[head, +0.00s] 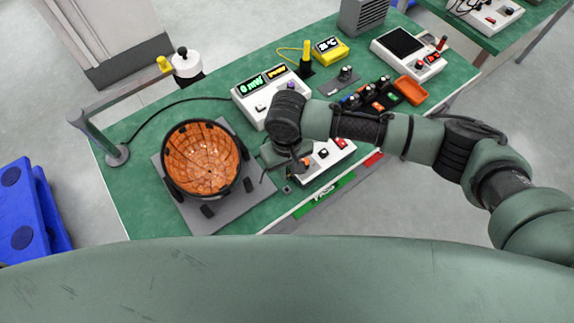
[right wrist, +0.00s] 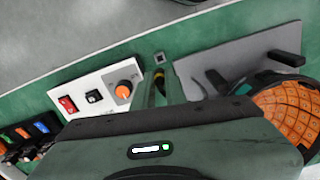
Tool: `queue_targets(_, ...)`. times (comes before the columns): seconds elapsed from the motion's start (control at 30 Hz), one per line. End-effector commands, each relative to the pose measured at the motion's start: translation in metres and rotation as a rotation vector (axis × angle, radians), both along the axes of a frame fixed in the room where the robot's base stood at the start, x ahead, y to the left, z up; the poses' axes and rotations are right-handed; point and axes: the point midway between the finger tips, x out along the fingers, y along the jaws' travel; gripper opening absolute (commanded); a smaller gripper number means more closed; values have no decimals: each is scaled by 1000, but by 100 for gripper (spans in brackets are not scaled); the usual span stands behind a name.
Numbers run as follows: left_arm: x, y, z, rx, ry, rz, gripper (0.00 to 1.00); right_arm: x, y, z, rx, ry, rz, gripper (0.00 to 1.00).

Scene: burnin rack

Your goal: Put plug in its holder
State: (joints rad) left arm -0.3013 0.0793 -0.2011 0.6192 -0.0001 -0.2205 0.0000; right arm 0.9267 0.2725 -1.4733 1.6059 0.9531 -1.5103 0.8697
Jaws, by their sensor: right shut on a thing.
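My right gripper (head: 282,160) is above the green bench, between the round orange-lined bowl and a white switch box. In the right wrist view its two fingers (right wrist: 158,84) are shut on a small dark piece with a yellow band, which looks like the plug (right wrist: 158,76). The fingers hide most of it. A small grey square block with a dark opening (right wrist: 159,58), possibly the holder, is on the bench just beyond the fingertips. It also shows in the head view (head: 287,188). I cannot tell whether plug and block touch. My left gripper is not in view.
The bowl (head: 238,165) stands on a grey plate (head: 215,218) left of the gripper. The white switch box (right wrist: 108,92) with an orange knob is close on the other side. A display unit (head: 245,108), a yellow meter (head: 330,50) and an orange tray (head: 411,90) stand farther back.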

Motion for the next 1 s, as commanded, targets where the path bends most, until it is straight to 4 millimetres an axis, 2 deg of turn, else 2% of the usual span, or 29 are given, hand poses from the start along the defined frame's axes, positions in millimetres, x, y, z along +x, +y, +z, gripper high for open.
queue_targets(0.03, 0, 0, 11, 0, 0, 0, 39, -1, 1, 6, 0, 2, -31, 0)
queue_targets(0.1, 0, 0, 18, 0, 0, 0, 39, -1, 1, 6, 0, 3, -78, 0)
queue_targets(0.2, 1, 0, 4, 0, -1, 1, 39, 0, 0, -13, 0, 1, -79, 0)
queue_targets(0.6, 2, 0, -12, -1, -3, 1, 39, 0, 0, -49, 0, 1, -77, 0)
queue_targets(1.0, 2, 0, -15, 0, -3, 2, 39, 0, 0, -57, 0, -1, -75, 0)
